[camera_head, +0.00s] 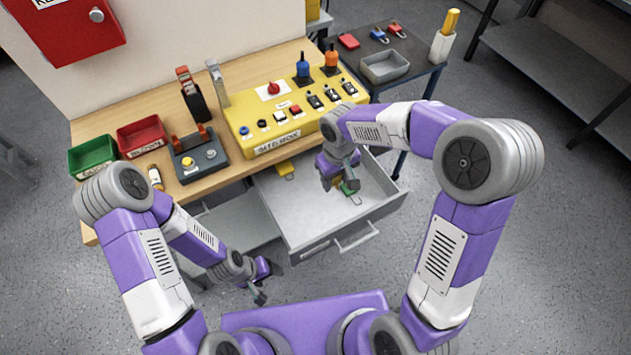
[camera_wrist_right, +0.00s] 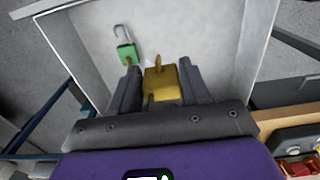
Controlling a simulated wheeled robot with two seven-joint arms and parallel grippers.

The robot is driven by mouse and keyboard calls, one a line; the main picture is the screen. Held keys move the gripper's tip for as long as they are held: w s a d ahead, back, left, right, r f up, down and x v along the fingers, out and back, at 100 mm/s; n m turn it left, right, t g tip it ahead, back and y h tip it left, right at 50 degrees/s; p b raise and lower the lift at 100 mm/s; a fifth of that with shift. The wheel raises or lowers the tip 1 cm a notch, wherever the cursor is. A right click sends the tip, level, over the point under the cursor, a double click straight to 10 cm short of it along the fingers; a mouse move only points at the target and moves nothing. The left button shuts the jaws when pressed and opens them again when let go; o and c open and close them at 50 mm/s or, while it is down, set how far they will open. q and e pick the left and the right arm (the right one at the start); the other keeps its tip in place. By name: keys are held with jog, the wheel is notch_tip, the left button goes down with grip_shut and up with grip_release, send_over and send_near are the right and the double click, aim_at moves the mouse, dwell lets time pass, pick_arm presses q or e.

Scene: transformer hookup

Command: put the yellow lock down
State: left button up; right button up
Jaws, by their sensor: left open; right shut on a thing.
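My right gripper (camera_head: 342,184) reaches down into the open grey drawer (camera_head: 305,215). In the right wrist view my right gripper (camera_wrist_right: 161,84) is shut on the yellow lock (camera_wrist_right: 160,80), its body between the two fingers. I cannot tell whether the lock touches the drawer floor. A green lock (camera_wrist_right: 126,52) with a silver shackle lies in the drawer close by; it also shows in the head view (camera_head: 349,190). My left gripper (camera_head: 266,283) is open and empty, low in front of the bench.
Another yellow item (camera_head: 285,170) lies at the drawer's back left. A yellow control panel (camera_head: 280,122) stands on the wooden bench above. Green (camera_head: 92,157) and red (camera_head: 141,136) bins are at the left. A side table with a grey tray (camera_head: 385,67) stands right. The drawer's front is clear.

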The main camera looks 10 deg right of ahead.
aim_at(335, 185)
notch_tip(335, 185, down, 3)
jog(key=shift+r+b, duration=0.1)
jog(key=shift+b, duration=0.5)
jog(key=shift+w+f, duration=0.15)
jog(key=shift+f, duration=0.25)
notch_tip(335, 185, down, 10)
jog(key=b, duration=0.3)
jog(key=shift+r+b, duration=0.15)
jog(key=shift+b, duration=0.15)
jog(key=o, duration=1.1)
